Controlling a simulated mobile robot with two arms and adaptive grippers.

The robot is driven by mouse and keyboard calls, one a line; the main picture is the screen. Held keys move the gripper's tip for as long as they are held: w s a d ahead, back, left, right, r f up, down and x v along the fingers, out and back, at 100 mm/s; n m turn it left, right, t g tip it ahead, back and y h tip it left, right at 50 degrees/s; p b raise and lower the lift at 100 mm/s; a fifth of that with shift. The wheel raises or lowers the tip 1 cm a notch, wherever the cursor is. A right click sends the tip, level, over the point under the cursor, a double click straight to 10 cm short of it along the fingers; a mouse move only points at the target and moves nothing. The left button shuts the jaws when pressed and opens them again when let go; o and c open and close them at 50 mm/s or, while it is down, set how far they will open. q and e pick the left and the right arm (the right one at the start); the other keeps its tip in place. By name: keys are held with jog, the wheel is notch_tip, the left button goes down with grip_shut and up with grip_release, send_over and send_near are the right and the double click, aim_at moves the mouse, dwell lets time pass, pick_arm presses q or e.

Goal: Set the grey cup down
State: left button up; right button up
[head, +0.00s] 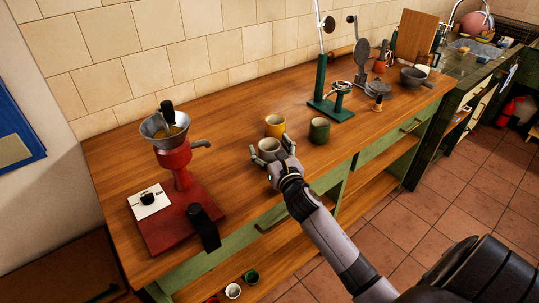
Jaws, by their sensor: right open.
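The grey cup (267,147) is upright on the wooden counter (225,112), near its front edge. My right gripper (272,150) reaches in from the lower right and is open, with its fingers on either side of the cup. The fingers and hand hide the cup's lower near side, so I cannot tell whether they touch it. My left gripper is not in the picture.
A yellow cup (275,126) stands just behind the grey cup, and a green cup (319,130) stands to its right. A red grinder (175,165) stands at left. A green press stand (330,107) is behind. Counter between grinder and cups is clear.

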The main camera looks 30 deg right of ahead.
jog(key=shift+c, duration=0.2)
jog(key=shift+r, duration=0.1)
jog(key=c, duration=1.4)
